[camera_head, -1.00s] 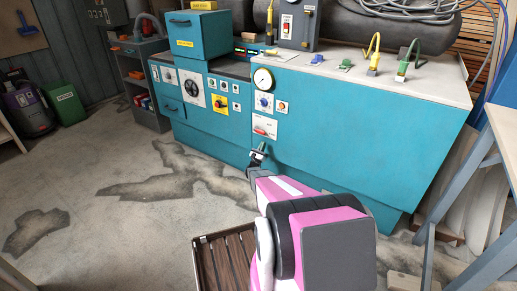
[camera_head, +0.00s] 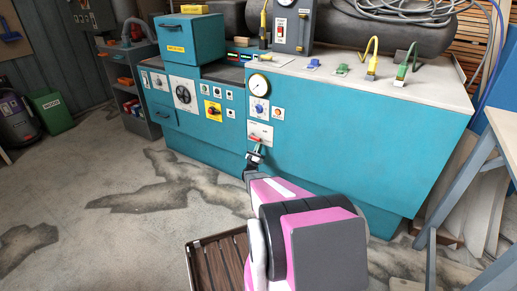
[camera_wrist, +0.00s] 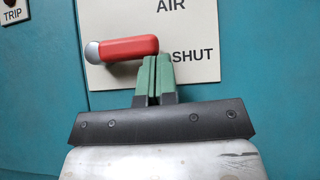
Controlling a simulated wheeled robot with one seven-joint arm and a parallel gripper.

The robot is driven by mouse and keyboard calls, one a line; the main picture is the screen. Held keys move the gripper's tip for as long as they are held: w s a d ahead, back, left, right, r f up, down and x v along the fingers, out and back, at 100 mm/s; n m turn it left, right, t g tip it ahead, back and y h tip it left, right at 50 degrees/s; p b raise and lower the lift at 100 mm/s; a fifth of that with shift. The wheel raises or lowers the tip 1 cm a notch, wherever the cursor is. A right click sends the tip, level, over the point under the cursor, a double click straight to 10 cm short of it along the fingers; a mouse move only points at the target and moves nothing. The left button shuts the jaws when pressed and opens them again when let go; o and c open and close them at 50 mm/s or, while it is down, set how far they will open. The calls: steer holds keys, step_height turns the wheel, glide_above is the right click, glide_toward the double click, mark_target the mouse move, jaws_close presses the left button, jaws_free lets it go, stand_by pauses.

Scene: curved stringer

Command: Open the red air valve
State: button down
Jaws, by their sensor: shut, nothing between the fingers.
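The red air valve handle (camera_wrist: 128,48) lies almost level in the wrist view, with its round silver pivot (camera_wrist: 92,51) at the left end. It sits on a white plate (camera_wrist: 200,22) lettered AIR above and SHUT to the lower right. My gripper (camera_wrist: 153,60) has its green fingertips pressed together, with nothing between them. The tips are just below the right end of the handle; I cannot tell whether they touch it. In the head view my gripper (camera_head: 257,146) reaches the lower part of the white valve plate (camera_head: 260,130), and the handle is hard to make out.
The teal cabinet (camera_head: 350,135) carries a gauge (camera_head: 260,85) above the valve and a blue knob (camera_head: 260,107) between. A TRIP label (camera_wrist: 13,13) shows at upper left in the wrist view. A slatted wooden crate (camera_head: 217,262) stands on the floor beside my arm.

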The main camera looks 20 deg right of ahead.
steer(key=shift+s+r+n+t+y, duration=0.15)
steer(key=shift+r+n+t+y, duration=0.15)
steer(key=shift+n+t+y, duration=0.5)
steer(key=shift+w+a+r+n+g+y, duration=0.1)
steer(key=shift+w+a+r+n+y, duration=0.35)
steer(key=shift+r+n+y, duration=2.1)
steer(key=shift+w+a+r+n+g+y, duration=0.1)
steer(key=shift+w+a+r+n+y, duration=0.4)
steer(key=shift+n+y, duration=3.7)
steer(key=shift+w+a+r+n+g+y, duration=0.15)
steer(key=shift+w+r+n+y, duration=0.45)
steer(key=shift+r+n+y, duration=2.85)
step_height(320, 180, down, 3)
steer(key=n+h, duration=0.3)
steer(key=shift+h, duration=0.3)
